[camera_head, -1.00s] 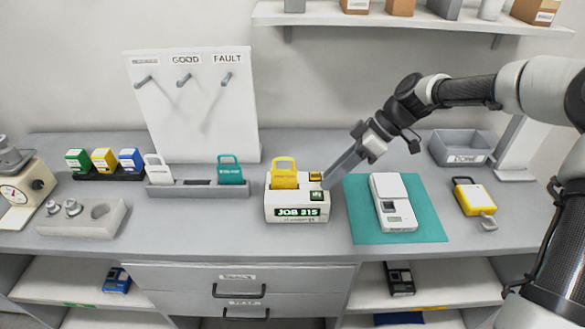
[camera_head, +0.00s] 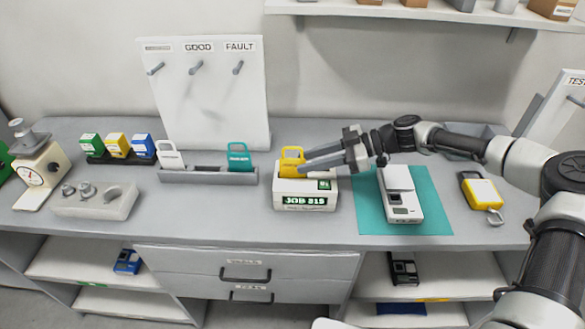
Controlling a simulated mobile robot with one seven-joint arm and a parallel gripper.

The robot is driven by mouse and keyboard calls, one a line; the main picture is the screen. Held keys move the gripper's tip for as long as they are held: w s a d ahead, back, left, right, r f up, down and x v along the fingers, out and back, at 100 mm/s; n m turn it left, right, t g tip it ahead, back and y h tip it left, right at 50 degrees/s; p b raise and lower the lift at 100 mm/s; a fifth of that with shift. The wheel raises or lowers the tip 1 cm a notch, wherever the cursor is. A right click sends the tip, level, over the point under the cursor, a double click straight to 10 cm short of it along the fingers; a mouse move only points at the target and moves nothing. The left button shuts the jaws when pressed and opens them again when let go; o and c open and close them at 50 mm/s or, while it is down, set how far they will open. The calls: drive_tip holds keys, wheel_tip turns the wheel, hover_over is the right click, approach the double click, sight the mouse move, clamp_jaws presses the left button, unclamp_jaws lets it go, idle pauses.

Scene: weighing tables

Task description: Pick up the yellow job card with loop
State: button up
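The yellow job card with a loop (camera_head: 291,155) stands upright in the slot of the white box reading JOB 315 (camera_head: 304,190). Its loop is at the top. My gripper (camera_head: 303,163) reaches in from the right, with its two fingers pointing left and a gap between them. The fingertips are at the card's right edge in the camera view and overlap the right part of the box's top. I cannot tell whether they touch the card. The fingers look open, with nothing visibly between them.
A grey rack (camera_head: 208,176) with white and teal cards stands left of the box. The front counter strip is clear.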

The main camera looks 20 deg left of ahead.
sight(285, 167)
drive_tip(key=x, duration=0.2)
drive_tip(key=p+x, duration=0.1)
drive_tip(key=x, duration=0.4)
drive_tip(key=shift+w+a+f+p, duration=0.15)
drive_tip(key=shift+w+f+p, duration=0.05)
drive_tip(key=shift+w+p, duration=0.1)
clamp_jaws()
